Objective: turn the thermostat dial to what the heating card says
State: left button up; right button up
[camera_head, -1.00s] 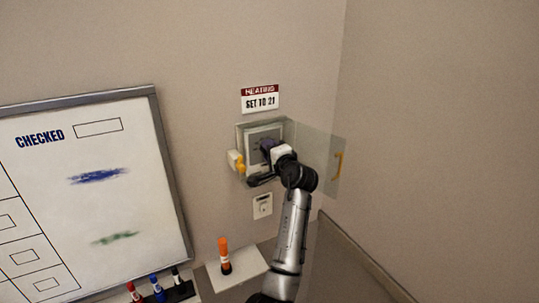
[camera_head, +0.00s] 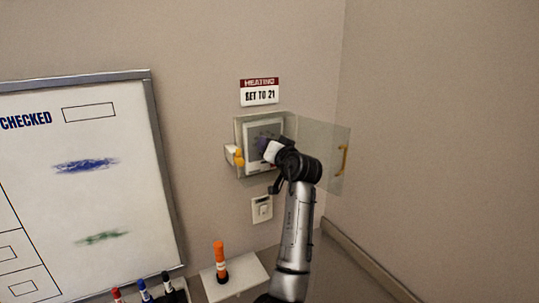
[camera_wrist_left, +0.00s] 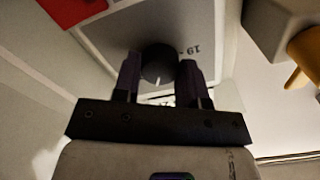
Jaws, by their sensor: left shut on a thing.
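The heating card (camera_head: 260,92) on the wall reads "SET TO 21". Below it the thermostat (camera_head: 250,140) sits in a clear box whose door (camera_head: 325,155) stands open to the right. My left gripper (camera_head: 262,146) reaches in at the thermostat's face and hides its dial in the head view. In the left wrist view the dark round dial (camera_wrist_left: 158,62) lies between the fingers of my left gripper (camera_wrist_left: 160,80), which is shut on it. A white pointer line on the dial points down in that picture. A "19" shows beside the dial; the marking below is partly hidden. My right gripper is out of view.
A yellow piece (camera_head: 239,157) juts out at the box's left side. A light switch (camera_head: 262,209) is below. A whiteboard (camera_head: 90,200) is at left. A side wall rises at right.

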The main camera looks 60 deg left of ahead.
pick_arm(q)
jog(key=n+b, duration=0.5)
jog(key=n, duration=0.4)
dwell(0.5)
jog(key=o, duration=0.9)
jog(key=shift+d, duration=0.1)
